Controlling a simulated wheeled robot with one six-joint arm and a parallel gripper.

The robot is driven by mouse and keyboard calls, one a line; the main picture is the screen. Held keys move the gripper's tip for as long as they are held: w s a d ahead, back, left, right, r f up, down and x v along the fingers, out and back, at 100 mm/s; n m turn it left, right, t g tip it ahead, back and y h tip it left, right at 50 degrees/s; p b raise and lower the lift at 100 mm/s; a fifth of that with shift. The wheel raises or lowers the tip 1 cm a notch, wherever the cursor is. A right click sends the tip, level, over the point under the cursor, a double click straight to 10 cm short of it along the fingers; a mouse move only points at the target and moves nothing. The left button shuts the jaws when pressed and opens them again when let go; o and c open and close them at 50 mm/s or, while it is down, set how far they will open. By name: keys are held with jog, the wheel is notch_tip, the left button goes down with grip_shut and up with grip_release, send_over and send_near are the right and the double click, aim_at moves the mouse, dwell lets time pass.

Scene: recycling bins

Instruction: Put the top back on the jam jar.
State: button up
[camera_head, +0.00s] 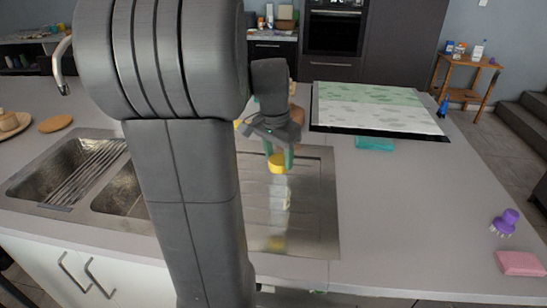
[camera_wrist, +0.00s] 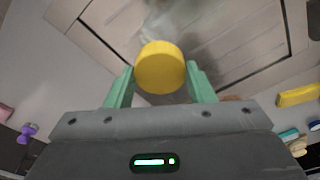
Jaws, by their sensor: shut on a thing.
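My gripper (camera_head: 278,155) points down over the metal drainboard and is shut on a round yellow lid. The lid (camera_head: 277,164) is also between the green fingertips in the wrist view (camera_wrist: 160,67). A small, pale, see-through jar (camera_head: 281,193) appears to stand on the drainboard under the lid, partly lost in glare. I cannot tell whether the lid touches the jar. In the wrist view, the area beyond the lid is blurred, and the jar is not clear there.
The shiny drainboard (camera_head: 305,235) mirrors the yellow lid. The sink (camera_head: 60,177) is at left, partly behind my arm. A teal block (camera_head: 375,143) lies before the green-and-white panel (camera_head: 380,105). A purple brush (camera_head: 505,222) and pink sponge (camera_head: 520,263) are at right. The right-middle counter is clear.

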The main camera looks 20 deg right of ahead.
jog(key=b, duration=0.4)
send_over(279, 183)
jog(key=shift+f, duration=2.4)
jog(key=shift+f, duration=0.55)
dwell(1.0)
jog(key=o, duration=1)
jog(key=shift+p, duration=0.3)
